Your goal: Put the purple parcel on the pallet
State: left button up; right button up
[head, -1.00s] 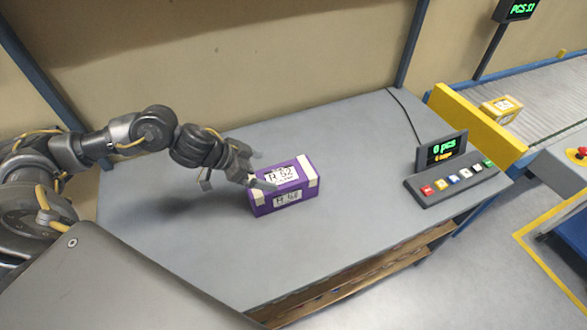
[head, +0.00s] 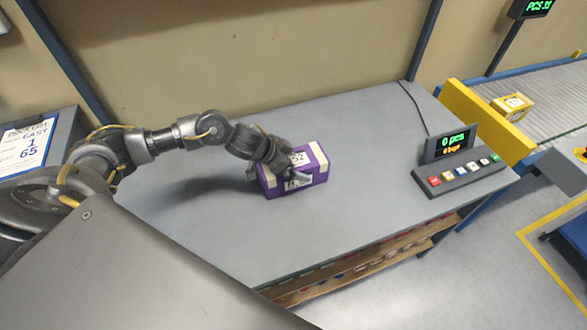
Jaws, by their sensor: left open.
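No pallet can be made out. My right gripper is not in view.
A button console (head: 460,172) with a small display stands at the table's right end. A sign (head: 28,143) stands at far left.

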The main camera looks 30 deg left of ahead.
pick_arm(q)
jog(key=shift+w+d+f, duration=0.15)
jog(key=shift+d+f, duration=0.1)
jog(key=shift+f, duration=0.05)
jog(key=c, duration=0.7)
jog(key=shift+r, duration=0.1)
jog(key=c, duration=0.7)
